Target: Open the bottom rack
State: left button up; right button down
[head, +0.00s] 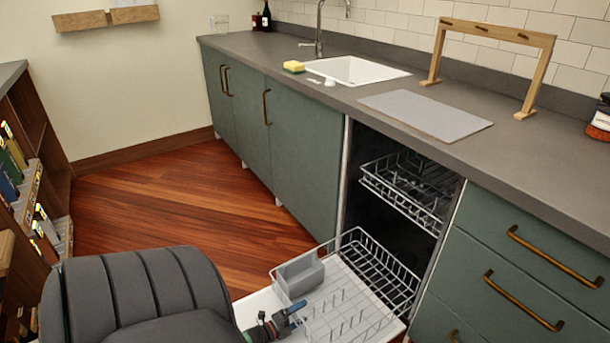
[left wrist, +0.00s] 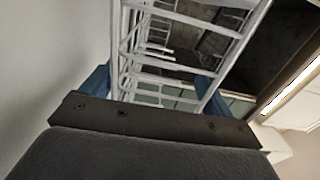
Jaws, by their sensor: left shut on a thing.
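The bottom rack (head: 385,275) is a white wire basket with rows of tines, pulled well out of the dishwasher over its lowered door (head: 258,304). A grey cutlery basket (head: 299,275) sits in its left part. My left gripper (head: 296,313) is at the rack's front edge, shut on it. In the left wrist view the rack's wires (left wrist: 165,65) run between the two blue fingertips of my left gripper (left wrist: 152,82). The exact wire held is hard to make out. My right gripper is in neither view.
The upper rack (head: 405,190) is inside the dishwasher, out a little. Green cabinets (head: 300,150) and drawers (head: 510,260) flank the opening. A bookshelf (head: 55,180) stands at the left. The wooden floor (head: 180,205) between is clear.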

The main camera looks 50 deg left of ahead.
pick_arm(q)
jog(key=shift+a+r, duration=0.1)
jog(key=shift+r, duration=0.35)
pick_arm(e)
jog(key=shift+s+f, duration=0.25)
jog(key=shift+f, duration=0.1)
pick_arm(q)
jog(key=o, duration=1.2)
jog(key=shift+r, duration=0.1)
jog(key=shift+s+f, duration=0.2)
jog(key=shift+s, duration=0.4)
jog(key=s, duration=0.6)
jog(key=shift+a, duration=0.25)
jog(key=shift+s, duration=0.35)
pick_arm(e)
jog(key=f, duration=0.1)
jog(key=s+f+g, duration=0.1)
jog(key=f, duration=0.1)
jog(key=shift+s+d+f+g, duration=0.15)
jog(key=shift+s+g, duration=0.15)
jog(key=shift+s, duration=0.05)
